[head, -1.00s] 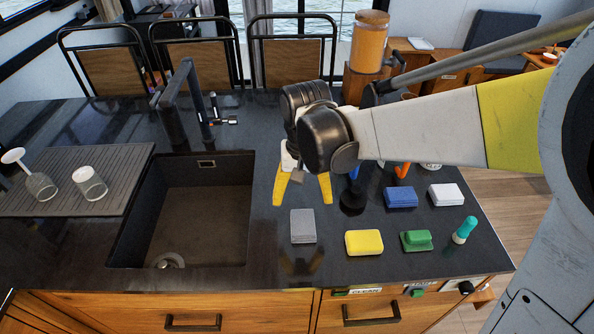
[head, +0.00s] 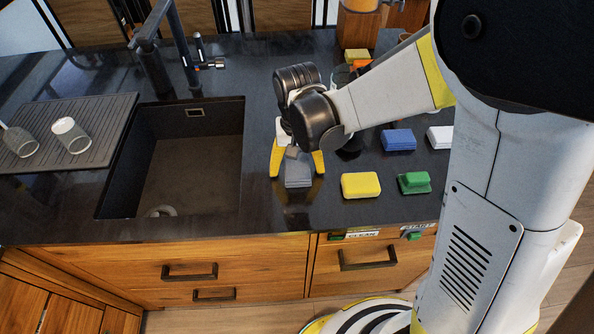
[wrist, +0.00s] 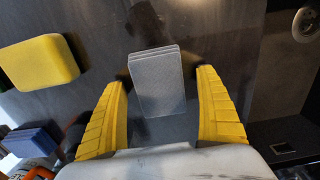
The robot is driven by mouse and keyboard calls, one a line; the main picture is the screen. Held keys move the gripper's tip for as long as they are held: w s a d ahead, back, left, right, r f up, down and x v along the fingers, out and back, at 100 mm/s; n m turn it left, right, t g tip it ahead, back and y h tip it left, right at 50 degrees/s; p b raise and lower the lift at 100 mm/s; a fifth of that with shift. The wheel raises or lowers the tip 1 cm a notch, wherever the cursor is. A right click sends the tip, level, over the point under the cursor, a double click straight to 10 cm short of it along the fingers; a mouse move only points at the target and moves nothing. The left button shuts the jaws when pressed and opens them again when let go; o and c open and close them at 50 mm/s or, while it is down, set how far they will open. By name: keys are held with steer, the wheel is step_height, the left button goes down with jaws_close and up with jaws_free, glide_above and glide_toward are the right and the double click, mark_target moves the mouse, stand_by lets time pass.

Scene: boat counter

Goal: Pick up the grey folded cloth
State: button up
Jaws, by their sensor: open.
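The grey folded cloth (head: 298,172) lies flat on the dark counter, right of the sink. In the wrist view the cloth (wrist: 157,82) shows as a stacked grey rectangle, with its near end between my two yellow fingers. My gripper (head: 298,170) is open, one finger on each side of the cloth. In the wrist view the gripper (wrist: 162,105) has a gap on both sides, and neither finger touches the cloth. My gripper hides part of the cloth in the head view.
A yellow sponge (head: 361,185) lies right of the cloth, with a green brush or block (head: 414,183) beyond it. A blue sponge (head: 398,139) and a white one (head: 440,137) lie farther back. The sink (head: 188,165) is open at left, with glasses (head: 70,135) on the drainboard.

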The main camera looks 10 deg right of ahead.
mark_target(301, 167)
steer(key=shift+r, duration=0.1)
steer(key=c, duration=1.4)
steer(key=shift+r, duration=0.15)
steer(key=shift+r, duration=0.3)
steer(key=r+p, duration=0.1)
steer(key=r, duration=0.1)
steer(key=r+p, duration=0.1)
steer(key=r, duration=0.1)
steer(key=shift+s+d, duration=0.15)
steer(key=shift+d, duration=0.25)
steer(key=s+d+r+p, duration=0.1)
steer(key=d+r, duration=0.1)
steer(key=d, duration=0.1)
steer(key=s+d+r+p, duration=0.1)
steer(key=d+r, duration=0.1)
steer(key=d, duration=0.2)
steer(key=d+r+p, duration=0.1)
steer(key=d+r, duration=0.1)
steer(key=d, duration=0.1)
steer(key=shift+s+d, duration=0.25)
steer(key=shift+s, duration=0.15)
steer(key=shift+o, duration=1.4)
steer(key=shift+r+p, duration=0.1)
steer(key=shift+p, duration=0.2)
